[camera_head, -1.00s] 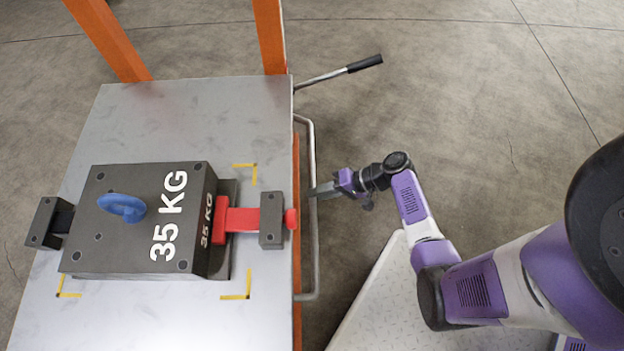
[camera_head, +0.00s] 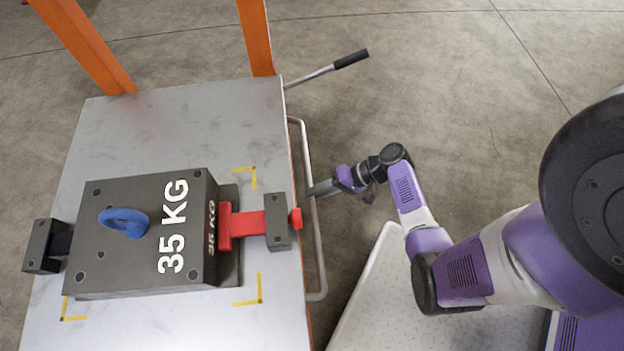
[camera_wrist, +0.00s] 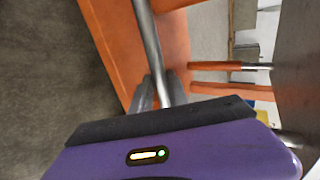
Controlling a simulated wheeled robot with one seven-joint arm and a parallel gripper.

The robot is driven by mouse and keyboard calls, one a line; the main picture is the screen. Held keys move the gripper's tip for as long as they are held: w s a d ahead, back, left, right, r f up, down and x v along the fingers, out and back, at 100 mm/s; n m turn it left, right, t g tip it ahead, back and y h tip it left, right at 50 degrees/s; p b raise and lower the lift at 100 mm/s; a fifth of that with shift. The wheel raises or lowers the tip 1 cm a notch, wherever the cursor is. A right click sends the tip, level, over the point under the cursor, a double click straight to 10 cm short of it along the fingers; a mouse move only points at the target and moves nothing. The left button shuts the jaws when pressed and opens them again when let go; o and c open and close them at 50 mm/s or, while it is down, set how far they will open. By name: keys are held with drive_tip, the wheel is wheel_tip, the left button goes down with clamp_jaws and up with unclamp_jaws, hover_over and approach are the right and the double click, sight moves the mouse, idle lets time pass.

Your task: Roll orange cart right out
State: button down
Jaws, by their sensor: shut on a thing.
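The orange cart has a grey metal top (camera_head: 150,130) with orange posts (camera_head: 256,40) at the back. A pale bar handle (camera_head: 318,250) runs along its right side. My gripper (camera_head: 316,189) is shut on this handle, near its middle. In the wrist view the handle bar (camera_wrist: 149,45) runs down between my fingers (camera_wrist: 151,95), in front of the cart's orange side (camera_wrist: 110,35). A dark mould block marked 35 KG (camera_head: 150,235) with a blue ring (camera_head: 123,222) sits on the top.
A red clamp (camera_head: 250,225) and dark end blocks (camera_head: 40,246) flank the mould block. A lever with a black grip (camera_head: 350,59) sticks out at the cart's back right. Bare concrete floor (camera_head: 440,90) lies to the right and behind.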

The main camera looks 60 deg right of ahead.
drive_tip(key=s+d+b, duration=0.1)
drive_tip(key=s+d, duration=0.4)
drive_tip(key=s, duration=0.1)
drive_tip(key=shift+s+f, duration=0.15)
drive_tip(key=shift+s, duration=0.2)
idle(0.5)
drive_tip(key=shift+s, duration=0.1)
drive_tip(key=s+d+b, duration=0.4)
drive_tip(key=s, duration=0.2)
drive_tip(key=shift+s+d, duration=0.35)
drive_tip(key=shift+d, duration=0.05)
idle(0.6)
drive_tip(key=c, duration=1.7)
unclamp_jaws()
